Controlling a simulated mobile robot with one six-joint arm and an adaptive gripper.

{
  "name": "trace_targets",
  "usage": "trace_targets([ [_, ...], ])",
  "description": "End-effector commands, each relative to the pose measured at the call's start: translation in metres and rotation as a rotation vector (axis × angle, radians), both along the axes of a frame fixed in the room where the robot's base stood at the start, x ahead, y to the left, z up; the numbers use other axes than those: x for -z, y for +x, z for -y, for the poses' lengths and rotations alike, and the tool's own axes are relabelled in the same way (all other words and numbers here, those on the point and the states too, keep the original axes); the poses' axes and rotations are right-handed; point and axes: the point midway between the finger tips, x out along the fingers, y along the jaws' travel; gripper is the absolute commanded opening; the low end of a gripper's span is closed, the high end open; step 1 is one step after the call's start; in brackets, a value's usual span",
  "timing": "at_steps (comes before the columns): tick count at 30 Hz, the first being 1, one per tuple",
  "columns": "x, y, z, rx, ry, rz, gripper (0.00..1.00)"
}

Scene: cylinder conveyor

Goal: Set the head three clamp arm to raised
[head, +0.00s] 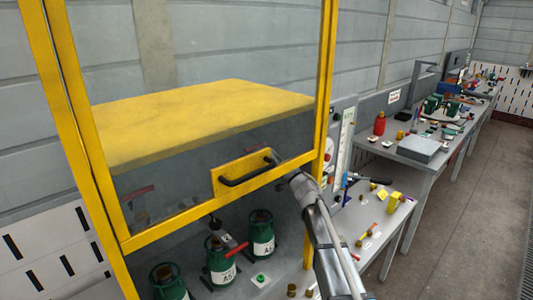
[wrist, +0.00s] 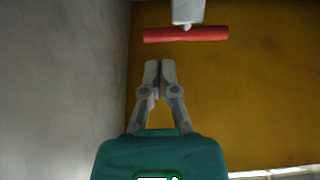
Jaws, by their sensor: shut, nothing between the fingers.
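In the wrist view my gripper (wrist: 160,68) is shut and empty, its two fingertips together. A red bar handle (wrist: 186,34) on a pale grey post lies just beyond the fingertips, slightly right, with a gap between. I cannot tell which head it belongs to. In the head view a grey clamp with a red handle (head: 237,249) is by the middle green cylinder (head: 221,261). My arm reaches to the lower right of the yellow-framed enclosure (head: 75,110); my fingers cannot be made out there.
The lifting front has a black handle (head: 247,174) close to my arm. Other green cylinders (head: 262,233) stand in the enclosure. A side table (head: 385,205) with small yellow parts is right of my arm. The aisle floor (head: 455,210) is clear.

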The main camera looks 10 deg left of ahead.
Motion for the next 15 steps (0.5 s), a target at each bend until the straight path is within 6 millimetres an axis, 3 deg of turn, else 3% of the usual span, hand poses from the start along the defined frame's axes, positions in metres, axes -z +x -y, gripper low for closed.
trace_targets([
  [6, 0.017, -0.025, 0.034, 0.006, -0.002, -0.001, 0.00],
  [15, 0.030, -0.049, 0.068, 0.006, -0.003, -0.001, 0.00],
])
